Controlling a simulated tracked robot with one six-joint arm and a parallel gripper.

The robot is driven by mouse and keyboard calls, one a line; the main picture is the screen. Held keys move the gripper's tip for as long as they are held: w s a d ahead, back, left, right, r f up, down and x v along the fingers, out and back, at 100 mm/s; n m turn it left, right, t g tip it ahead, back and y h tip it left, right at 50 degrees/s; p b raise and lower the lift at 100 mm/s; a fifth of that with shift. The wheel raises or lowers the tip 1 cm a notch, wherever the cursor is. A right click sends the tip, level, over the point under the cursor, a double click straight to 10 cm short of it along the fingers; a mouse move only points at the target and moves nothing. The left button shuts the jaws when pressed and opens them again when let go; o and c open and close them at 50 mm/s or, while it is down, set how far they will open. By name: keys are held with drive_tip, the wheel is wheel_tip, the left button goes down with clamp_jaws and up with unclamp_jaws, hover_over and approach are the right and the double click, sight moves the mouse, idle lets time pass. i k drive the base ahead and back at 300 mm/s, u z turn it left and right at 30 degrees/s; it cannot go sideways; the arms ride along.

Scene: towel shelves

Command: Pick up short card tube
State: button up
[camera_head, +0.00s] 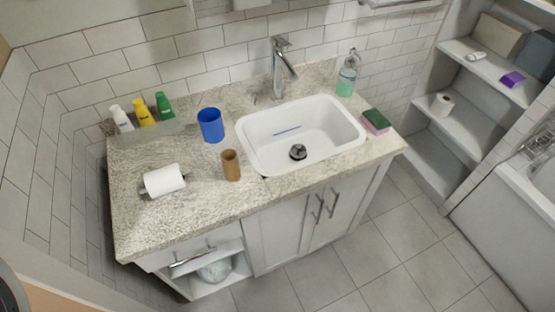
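A short brown card tube (231,167) stands upright on the speckled stone counter (215,203), just left of the sink. Its open top faces up. Nothing touches it in this view. My gripper does not show in the head view.
A blue cup (210,125) stands behind the tube, and a white paper roll on a holder (164,180) lies to its left. The white sink (338,139) with a chrome faucet (283,66) is to the right. Several bottles (143,112) stand at the back left. The counter's front is clear.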

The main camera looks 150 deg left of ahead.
sight(229, 157)
drive_tip(key=u, duration=5.05)
